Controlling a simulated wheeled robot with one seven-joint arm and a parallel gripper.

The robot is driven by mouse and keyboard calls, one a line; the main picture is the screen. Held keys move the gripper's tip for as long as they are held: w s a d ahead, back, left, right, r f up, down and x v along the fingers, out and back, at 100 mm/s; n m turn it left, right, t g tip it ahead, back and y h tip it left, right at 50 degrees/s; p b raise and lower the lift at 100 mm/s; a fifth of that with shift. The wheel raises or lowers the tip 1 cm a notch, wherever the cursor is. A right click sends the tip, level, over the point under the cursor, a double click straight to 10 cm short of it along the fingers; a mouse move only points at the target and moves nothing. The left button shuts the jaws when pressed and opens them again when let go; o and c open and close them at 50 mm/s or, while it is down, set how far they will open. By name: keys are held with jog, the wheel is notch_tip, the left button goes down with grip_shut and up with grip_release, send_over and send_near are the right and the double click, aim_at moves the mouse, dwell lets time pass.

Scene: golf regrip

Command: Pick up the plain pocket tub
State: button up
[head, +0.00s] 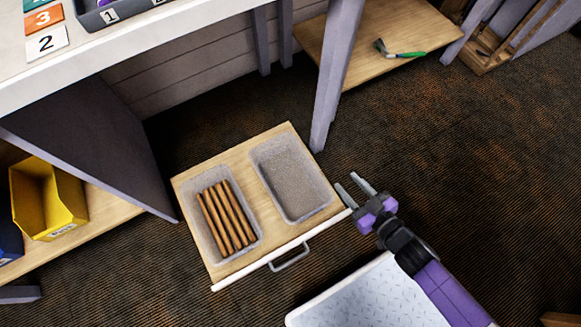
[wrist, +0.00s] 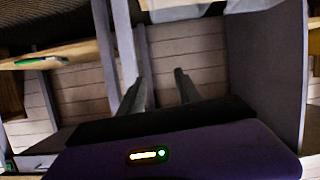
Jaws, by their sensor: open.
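Two speckled grey tubs sit side by side in an open wooden drawer (head: 263,247). The right tub (head: 290,180) shows a bare grey inside and nothing I can make out in it. The left tub (head: 252,207) holds several brown sticks. No label shows on either, so I cannot tell which is called the pocket tub; the right one looks plainer. My gripper (head: 346,180) is open and empty, just right of the drawer's front right corner, apart from both tubs. Its two fingers also show in the wrist view (wrist: 160,83), with nothing between them.
The drawer handle (head: 290,258) faces the front. A grey table leg (head: 333,85) stands close behind the right tub. A worktop (head: 90,55) overhangs the upper left. A yellow bin (head: 47,200) sits on a shelf at left. A green-handled hammer (head: 400,54) lies on a far shelf. Open floor lies right.

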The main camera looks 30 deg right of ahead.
jog(key=m+b, duration=0.1)
jog(key=b, duration=0.8)
send_near(317, 172)
jog(key=x, duration=0.4)
jog(key=shift+w+d+r, duration=0.15)
jog(key=shift+w+d, duration=0.1)
jog(key=shift+d, duration=0.05)
jog(key=b+x, duration=0.1)
jog(key=x, duration=0.1)
jog(key=b+x, duration=0.1)
jog(key=x, duration=0.1)
jog(key=b+x, duration=0.1)
jog(key=x, duration=0.1)
jog(key=shift+w+a+f, duration=0.15)
jog(key=shift+a+f, duration=0.15)
jog(key=shift+f, duration=0.05)
jog(key=shift+w+f, duration=0.15)
jog(key=shift+w, duration=0.55)
jog(key=shift+d, duration=0.1)
grip_shut()
jog(key=shift+g, duration=0.3)
